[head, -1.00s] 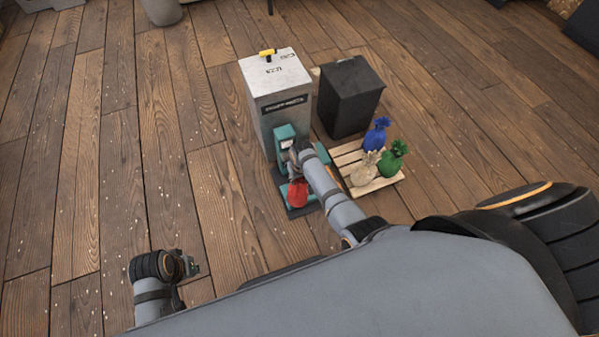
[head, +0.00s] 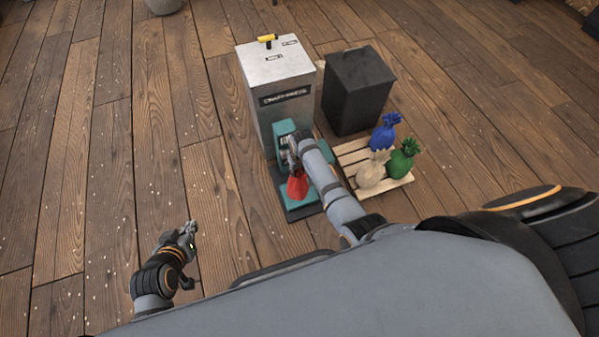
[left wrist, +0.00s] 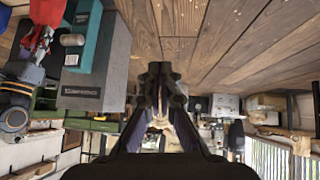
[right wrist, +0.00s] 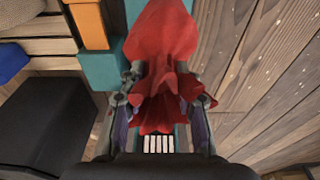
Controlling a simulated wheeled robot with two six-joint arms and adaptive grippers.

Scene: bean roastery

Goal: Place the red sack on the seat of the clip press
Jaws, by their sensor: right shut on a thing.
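The red sack (head: 297,186) is held at its gathered neck by my right gripper (head: 292,148), which is shut on it. It also fills the upper middle of the right wrist view (right wrist: 160,45). The clip press (head: 283,128) is teal, with a dark base, and stands in front of a pale grey cabinet. The sack is over or at the press's teal seat (head: 312,202); I cannot tell whether it touches. My arm hides part of the press. My left gripper (head: 190,228) is empty, over the floor to the left; its fingertips meet in the left wrist view (left wrist: 163,72).
A slatted wooden pallet (head: 352,158) right of the press bears a blue sack (head: 384,135), a green sack (head: 403,160) and a beige sack (head: 370,172). Behind stand the grey cabinet (head: 283,78) and a black bin (head: 358,92). The floor at left is clear.

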